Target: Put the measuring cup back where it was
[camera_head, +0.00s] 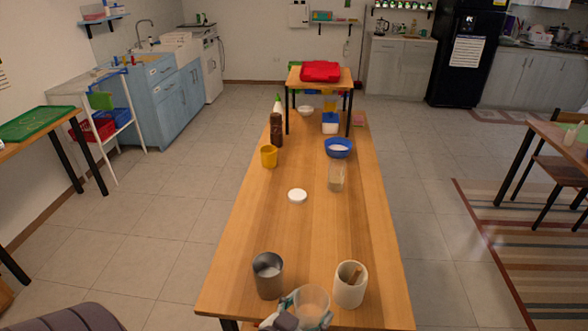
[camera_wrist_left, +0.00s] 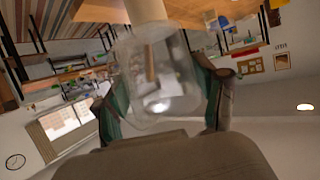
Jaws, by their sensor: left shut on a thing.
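The measuring cup (camera_head: 312,304) is clear and see-through. It is at the near edge of the wooden table in the head view, and it fills the middle of the left wrist view (camera_wrist_left: 155,85). My left gripper (camera_head: 291,318) is shut on it, with one finger on each side of the cup in the wrist view. Whether the cup's base touches the table cannot be told. My right gripper is not in view.
A cream holder (camera_head: 349,287) with a wooden tool stands just right of the cup, and a grey metal canister (camera_head: 268,275) stands left. Farther along the table (camera_head: 250,232) are a white lid (camera_head: 297,195), a clear container (camera_head: 336,177) and a yellow cup (camera_head: 269,157). The table's middle is mostly clear.

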